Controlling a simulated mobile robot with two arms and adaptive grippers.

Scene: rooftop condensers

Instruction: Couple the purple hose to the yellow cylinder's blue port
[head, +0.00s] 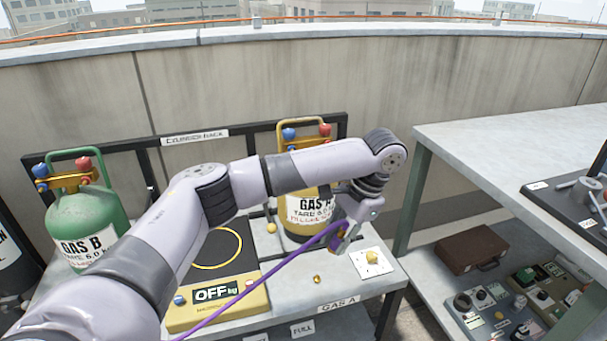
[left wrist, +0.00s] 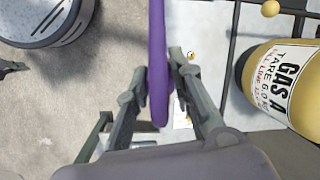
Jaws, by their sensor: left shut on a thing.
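The yellow cylinder (head: 291,225), labelled GAS A, stands at the rack, partly hidden behind my left arm. A blue knob (head: 289,133) and a red knob (head: 325,130) show at its top; the blue port itself is not clear. My left gripper (head: 341,240) is in front of the cylinder's right side, shut on the purple hose (head: 250,288). The hose trails down left across the scale. In the left wrist view the hose (left wrist: 157,50) runs between the fingers (left wrist: 158,75), with the yellow cylinder (left wrist: 275,90) to the right, apart from the hose.
A green GAS B cylinder (head: 85,220) stands left. A scale (head: 225,290) reading OFF is on the bench. Brass caps lie near it (head: 317,279) and on a white plate (head: 385,266). A grey table (head: 500,140) is right, with a brown case (head: 472,249) below.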

